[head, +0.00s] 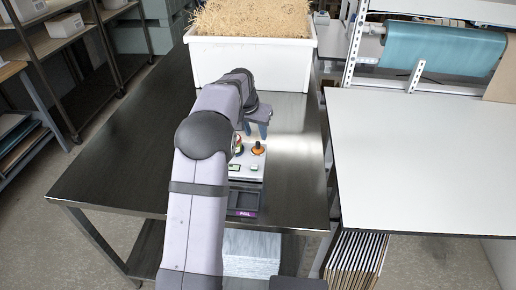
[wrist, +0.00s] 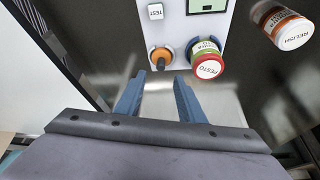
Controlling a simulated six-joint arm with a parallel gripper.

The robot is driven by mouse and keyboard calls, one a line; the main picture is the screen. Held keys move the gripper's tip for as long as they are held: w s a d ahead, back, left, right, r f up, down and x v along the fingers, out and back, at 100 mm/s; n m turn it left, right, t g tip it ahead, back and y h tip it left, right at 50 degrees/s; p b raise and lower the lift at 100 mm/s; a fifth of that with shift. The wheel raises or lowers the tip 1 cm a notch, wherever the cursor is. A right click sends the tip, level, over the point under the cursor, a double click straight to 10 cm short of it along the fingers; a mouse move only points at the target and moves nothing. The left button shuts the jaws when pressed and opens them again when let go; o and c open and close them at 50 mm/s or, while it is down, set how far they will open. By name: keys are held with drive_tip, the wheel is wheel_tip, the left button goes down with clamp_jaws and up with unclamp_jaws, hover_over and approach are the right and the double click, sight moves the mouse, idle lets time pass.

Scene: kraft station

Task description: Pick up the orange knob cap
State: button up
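The orange knob cap (head: 258,149) sits on a black base on the white control panel (head: 245,171). In the wrist view the orange knob cap (wrist: 161,56) is at the panel's near end, just beyond my fingertips. My gripper (head: 256,130) is above and behind the panel in the head view. In the wrist view my gripper (wrist: 158,80) is open, with its two blue fingers apart and nothing between them. The knob lies roughly in line with the gap, and the fingers do not appear to touch it.
A pesto jar (wrist: 207,66) stands close to the right of the knob in the wrist view. A relish jar (wrist: 287,28) is farther right. A white bin of straw filling (head: 250,61) stands at the table's back. The metal table (head: 125,150) is clear at left.

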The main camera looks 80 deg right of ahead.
sight(258, 143)
drive_tip(key=shift+p+x, duration=0.8)
drive_tip(key=shift+x, duration=0.25)
drive_tip(key=shift+a+p+x, duration=0.15)
drive_tip(key=shift+p+x, duration=0.25)
drive_tip(key=shift+x, duration=0.55)
drive_tip(key=shift+a+p+x, duration=0.15)
drive_tip(key=shift+p+x, duration=0.25)
drive_tip(key=shift+x, duration=0.55)
drive_tip(key=shift+f, duration=0.15)
clamp_jaws()
